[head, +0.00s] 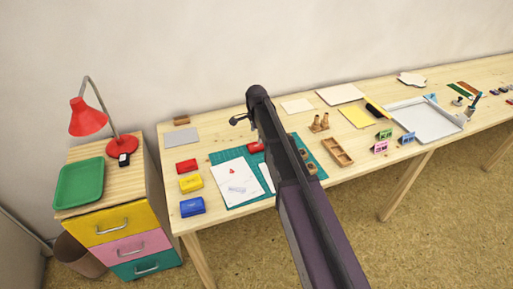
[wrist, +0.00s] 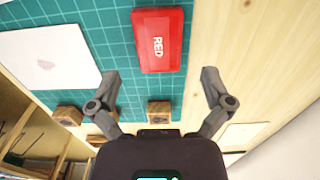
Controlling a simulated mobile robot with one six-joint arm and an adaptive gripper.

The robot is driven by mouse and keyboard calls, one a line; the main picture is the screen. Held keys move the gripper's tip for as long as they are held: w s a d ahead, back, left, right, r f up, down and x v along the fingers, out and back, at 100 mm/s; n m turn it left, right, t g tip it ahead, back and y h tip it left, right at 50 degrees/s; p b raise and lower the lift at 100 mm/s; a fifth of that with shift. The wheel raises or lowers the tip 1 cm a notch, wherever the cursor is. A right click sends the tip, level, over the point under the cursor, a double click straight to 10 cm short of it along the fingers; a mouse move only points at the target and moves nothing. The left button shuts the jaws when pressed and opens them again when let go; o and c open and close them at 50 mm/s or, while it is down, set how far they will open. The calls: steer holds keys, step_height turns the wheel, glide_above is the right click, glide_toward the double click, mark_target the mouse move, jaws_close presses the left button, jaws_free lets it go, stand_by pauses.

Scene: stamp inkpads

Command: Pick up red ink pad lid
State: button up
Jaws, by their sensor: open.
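The red ink pad lid (wrist: 160,40), marked "RED", lies over the edge strip of the green cutting mat in the wrist view. In the head view the red lid (head: 254,147) lies near the mat's back edge, beside my arm. My gripper (wrist: 160,76) is open and empty, its fingers spread wider than the lid. The lid lies ahead of the fingertips, roughly centred between them, and nothing touches it. Another red ink pad (head: 186,166) sits at the left of the table, behind the yellow pad (head: 190,183) and the blue pad (head: 192,206).
The cutting mat (head: 228,155) carries white paper (head: 232,180). Wooden stamps (wrist: 159,112) stand close to my fingers. A wooden tray (head: 337,151) and a stamp stand (head: 319,123) are to the right. Bare tabletop lies beside the lid.

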mark_target(257, 145)
steer(key=shift+d+f+b, duration=0.1)
steer(key=shift+f+b, duration=2.1)
steer(key=shift+f, duration=0.2)
steer(key=c, duration=0.7)
